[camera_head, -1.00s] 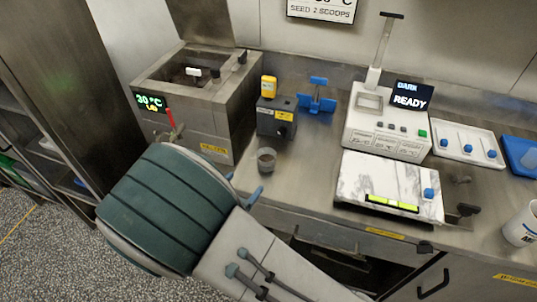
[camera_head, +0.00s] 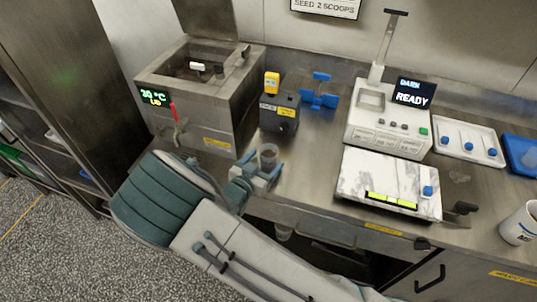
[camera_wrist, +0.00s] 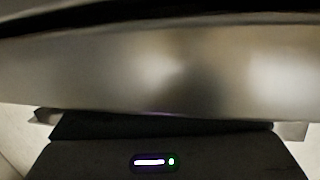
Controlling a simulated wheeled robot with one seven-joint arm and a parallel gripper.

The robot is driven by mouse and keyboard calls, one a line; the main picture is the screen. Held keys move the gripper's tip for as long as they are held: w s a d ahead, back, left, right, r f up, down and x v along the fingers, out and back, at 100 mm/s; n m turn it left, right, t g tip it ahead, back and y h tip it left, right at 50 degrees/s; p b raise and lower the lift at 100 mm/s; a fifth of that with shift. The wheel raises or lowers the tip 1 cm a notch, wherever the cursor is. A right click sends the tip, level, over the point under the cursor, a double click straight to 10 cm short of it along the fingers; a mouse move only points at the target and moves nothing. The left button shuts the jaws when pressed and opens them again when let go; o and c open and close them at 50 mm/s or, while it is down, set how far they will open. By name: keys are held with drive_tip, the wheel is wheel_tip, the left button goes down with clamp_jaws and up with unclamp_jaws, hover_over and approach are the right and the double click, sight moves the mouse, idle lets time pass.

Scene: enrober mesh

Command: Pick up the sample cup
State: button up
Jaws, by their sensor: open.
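The sample cup (camera_head: 267,154) is a small, clear cup with brownish contents. It stands upright on the steel counter in front of the small dark grey box. My gripper (camera_head: 260,174) is open at the cup, low over the counter, its blue-grey fingers spread at the near side of the cup. The cup's lower part is partly hidden by the fingers, and I cannot tell whether they touch it. The wrist view shows only a blurred metal surface close up and a dark housing with a lit strip; the cup is not visible there.
A steel tank (camera_head: 203,120) with a red-handled tap stands left of the cup. The dark box (camera_head: 279,113) and a blue stand (camera_head: 319,91) are behind. A white instrument (camera_head: 389,125) and marble-topped plate (camera_head: 388,178) stand right. Bare counter lies between cup and plate.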

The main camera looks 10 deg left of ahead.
sight(269, 156)
drive_tip(key=shift+x, duration=1.35)
drive_tip(key=c, duration=1.1)
drive_tip(key=shift+r, duration=0.15)
